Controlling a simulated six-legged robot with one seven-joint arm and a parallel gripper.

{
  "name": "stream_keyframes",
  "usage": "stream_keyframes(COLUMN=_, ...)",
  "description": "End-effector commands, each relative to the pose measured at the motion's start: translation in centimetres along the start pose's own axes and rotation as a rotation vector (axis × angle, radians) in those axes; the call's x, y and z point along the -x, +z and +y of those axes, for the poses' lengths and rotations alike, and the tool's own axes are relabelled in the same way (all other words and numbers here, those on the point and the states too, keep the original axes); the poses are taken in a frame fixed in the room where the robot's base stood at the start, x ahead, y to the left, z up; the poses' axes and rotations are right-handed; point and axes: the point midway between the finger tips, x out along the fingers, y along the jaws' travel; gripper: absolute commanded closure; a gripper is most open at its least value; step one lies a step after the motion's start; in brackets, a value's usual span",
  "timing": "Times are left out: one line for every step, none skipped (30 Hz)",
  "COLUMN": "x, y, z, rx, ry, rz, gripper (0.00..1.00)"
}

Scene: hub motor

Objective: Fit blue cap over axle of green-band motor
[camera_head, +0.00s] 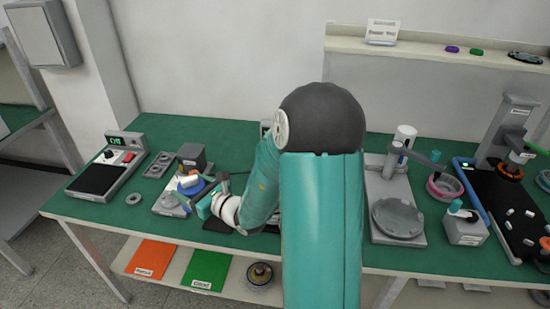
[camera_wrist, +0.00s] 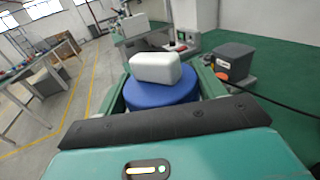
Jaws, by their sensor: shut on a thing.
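The blue cap (camera_wrist: 158,98) is a round blue piece with a white rounded block (camera_wrist: 155,68) on top. It sits between the two green fingers of my gripper (camera_wrist: 163,84), which is shut on it. In the head view, the blue cap (camera_head: 185,190) shows small at the left of the bench, with my gripper (camera_head: 193,198) around it. It is over or close to a light grey fixture (camera_head: 166,204); I cannot tell whether it touches. I cannot make out the green-band motor or its axle; my arm hides part of the bench.
A dark grey box (camera_head: 192,155) with a cable stands just behind the cap. A scale-like device (camera_head: 104,172) and a grey tray (camera_head: 158,165) are to the left. A grey round-dish stand (camera_head: 398,218) and a pink ring part (camera_head: 443,187) are to the right of my arm.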

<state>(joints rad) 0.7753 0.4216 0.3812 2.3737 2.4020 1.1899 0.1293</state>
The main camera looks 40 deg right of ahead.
Motion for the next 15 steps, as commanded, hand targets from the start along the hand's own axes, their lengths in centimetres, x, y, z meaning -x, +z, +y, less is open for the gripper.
stream_keyframes(x=1.1, y=0.6, z=-2.6, rx=0.004, ry=-0.024, rz=-0.002, gripper=0.58)
stream_keyframes(x=1.6, y=0.9, z=-3.7, rx=0.003, ry=-0.03, rz=-0.002, gripper=0.58)
stream_keyframes(x=2.4, y=1.2, z=-5.2, rx=0.002, ry=-0.038, rz=-0.002, gripper=0.58)
stream_keyframes(x=3.0, y=1.5, z=-6.2, rx=0.003, ry=-0.044, rz=-0.002, gripper=0.58)
stream_keyframes(x=3.7, y=1.8, z=-7.2, rx=0.003, ry=-0.049, rz=-0.001, gripper=0.58)
stream_keyframes(x=4.6, y=2.1, z=-8.6, rx=0.004, ry=-0.058, rz=-0.001, gripper=0.58)
stream_keyframes(x=5.4, y=2.3, z=-9.6, rx=0.003, ry=-0.064, rz=0.0, gripper=0.58)
stream_keyframes(x=6.2, y=2.5, z=-10.7, rx=0.003, ry=-0.071, rz=0.0, gripper=0.58)
stream_keyframes(x=7.3, y=2.8, z=-12.0, rx=0.003, ry=-0.081, rz=0.0, gripper=0.58)
stream_keyframes(x=8.2, y=3.0, z=-12.9, rx=0.002, ry=-0.087, rz=0.0, gripper=0.58)
stream_keyframes(x=9.0, y=3.1, z=-13.8, rx=0.002, ry=-0.094, rz=0.0, gripper=0.58)
stream_keyframes(x=10.0, y=3.4, z=-14.8, rx=0.001, ry=-0.102, rz=-0.001, gripper=0.58)
stream_keyframes(x=10.8, y=3.5, z=-15.5, rx=0.002, ry=-0.107, rz=0.0, gripper=0.58)
stream_keyframes(x=11.5, y=3.6, z=-16.1, rx=0.001, ry=-0.112, rz=0.0, gripper=0.58)
stream_keyframes(x=12.3, y=3.7, z=-16.8, rx=0.0, ry=-0.119, rz=0.0, gripper=0.58)
